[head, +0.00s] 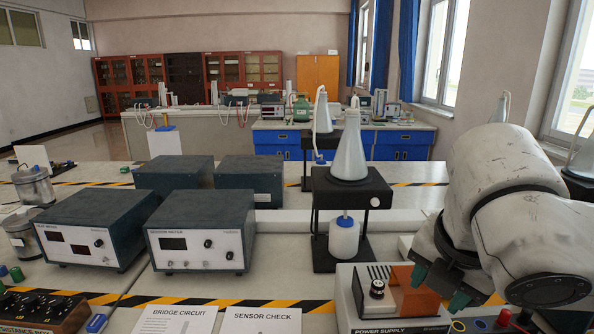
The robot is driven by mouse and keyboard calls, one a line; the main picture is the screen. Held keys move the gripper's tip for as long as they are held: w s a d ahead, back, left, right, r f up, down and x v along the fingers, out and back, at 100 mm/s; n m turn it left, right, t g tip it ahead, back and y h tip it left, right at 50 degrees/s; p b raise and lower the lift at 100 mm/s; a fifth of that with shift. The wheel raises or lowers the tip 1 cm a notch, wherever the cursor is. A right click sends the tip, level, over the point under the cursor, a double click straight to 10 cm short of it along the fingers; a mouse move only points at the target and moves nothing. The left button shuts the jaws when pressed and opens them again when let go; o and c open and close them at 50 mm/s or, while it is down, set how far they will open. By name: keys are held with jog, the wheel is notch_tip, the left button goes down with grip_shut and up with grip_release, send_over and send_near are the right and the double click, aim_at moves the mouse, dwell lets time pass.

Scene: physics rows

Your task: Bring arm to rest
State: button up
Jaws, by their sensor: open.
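My arm comes in from the right edge, its thick white, scuffed links bent over the bench. My gripper (438,287) points down with its two dark green fingers apart. It is above or beside the power supply (398,325), a pale box with a black knob and an orange part (410,292) on top. The fingers overlap the orange part in the picture; I cannot tell whether they touch it. I see nothing held between them. The arm hides part of the bench on the right.
Two dark meter boxes (200,232) (95,228) stand left of centre. A black stand (345,190) carries a glass flask (349,150), with a white bottle (344,238) below. Paper cards (260,321) lie in front, by yellow-black tape (215,301). Clear bench (285,260) shows left of the stand.

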jog(key=w+a+r+m+t+y, duration=0.1)
jog(key=a+r+m+t+y, duration=0.2)
jog(key=a, duration=0.4)
jog(key=w+a+r+m+y, duration=0.2)
jog(key=a+y, duration=0.3)
jog(key=a, duration=0.1)
jog(key=s+d+f+m+h, duration=0.1)
jog(key=s+d+f+m, duration=0.3)
jog(key=f, duration=0.6)
jog(key=s+d+f+m+h, duration=0.2)
jog(key=s+d+f+m, duration=0.2)
jog(key=f+m, duration=0.5)
jog(key=s+d+f+m+h, duration=0.1)
jog(key=s+d+f+m, duration=0.4)
jog(key=f, duration=0.7)
jog(key=shift+d+f+m+g, duration=0.3)
jog(key=shift+d+f+m, duration=0.1)
jog(key=shift+d+m, duration=0.4)
jog(key=s+d+f+m+g+h, duration=0.1)
jog(key=s+d+f+g, duration=0.2)
jog(key=s, duration=0.6)
jog(key=s+d+f+m+g+h, duration=0.1)
jog(key=s+d+f+g, duration=0.1)
jog(key=s+f, duration=0.6)
jog(key=shift+s+d+m+g+h, duration=0.3)
jog(key=shift+s+d+g+h, duration=0.1)
jog(key=shift+s+d, duration=0.25)
